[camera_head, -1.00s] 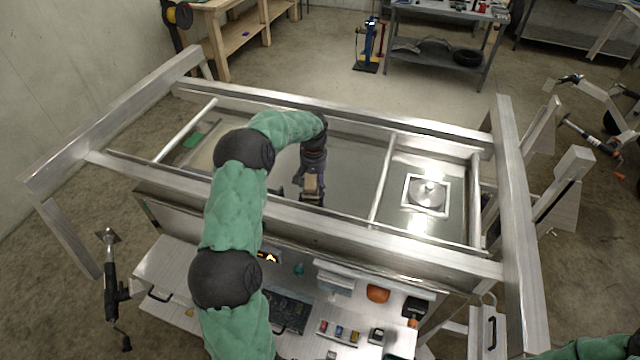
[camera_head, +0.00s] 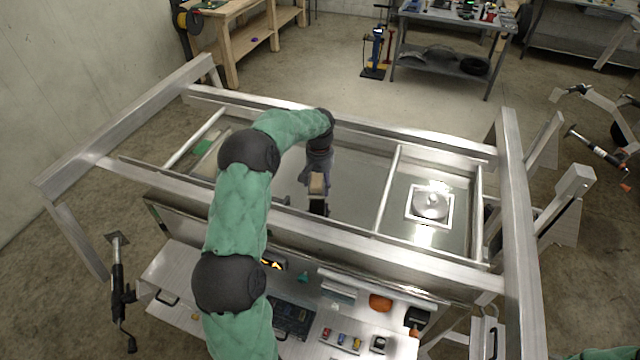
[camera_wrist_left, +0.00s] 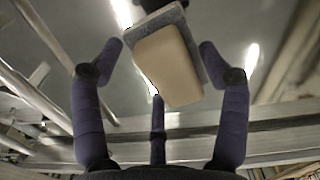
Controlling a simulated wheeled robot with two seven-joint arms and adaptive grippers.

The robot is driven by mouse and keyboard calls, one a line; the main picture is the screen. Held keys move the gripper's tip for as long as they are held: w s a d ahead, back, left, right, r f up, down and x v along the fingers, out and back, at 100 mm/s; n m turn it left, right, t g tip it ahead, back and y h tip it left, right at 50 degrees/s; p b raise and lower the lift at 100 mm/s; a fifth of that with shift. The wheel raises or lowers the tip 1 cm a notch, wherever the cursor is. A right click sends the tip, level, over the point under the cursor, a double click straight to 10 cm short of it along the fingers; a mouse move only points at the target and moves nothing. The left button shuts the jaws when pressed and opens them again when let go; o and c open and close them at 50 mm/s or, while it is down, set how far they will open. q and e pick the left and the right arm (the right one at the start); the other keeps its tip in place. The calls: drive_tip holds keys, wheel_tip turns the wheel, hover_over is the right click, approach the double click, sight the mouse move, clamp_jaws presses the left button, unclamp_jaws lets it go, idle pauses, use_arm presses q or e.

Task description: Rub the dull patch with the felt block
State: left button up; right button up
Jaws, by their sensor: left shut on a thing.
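The felt block (camera_head: 317,184) has a tan upper part and a dark grey base. My left gripper (camera_head: 315,176) is shut on it, over the metal sheet (camera_head: 355,185) in the middle bay of the trailer frame. I cannot clearly pick out the dull patch; my left arm hides part of the bay. My right gripper is out of view.
Aluminium rails (camera_head: 340,232) and a cross bar (camera_head: 388,190) border the bay. A square plate with a round disc (camera_head: 431,203) lies in the right bay. A green item (camera_head: 203,147) is in the left bay. A tool shelf (camera_head: 300,310) stands in front.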

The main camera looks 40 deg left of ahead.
use_arm(q)
drive_tip(key=shift+r, duration=0.55)
drive_tip(key=shift+r+p, duration=1)
drive_tip(key=shift+r, duration=0.45)
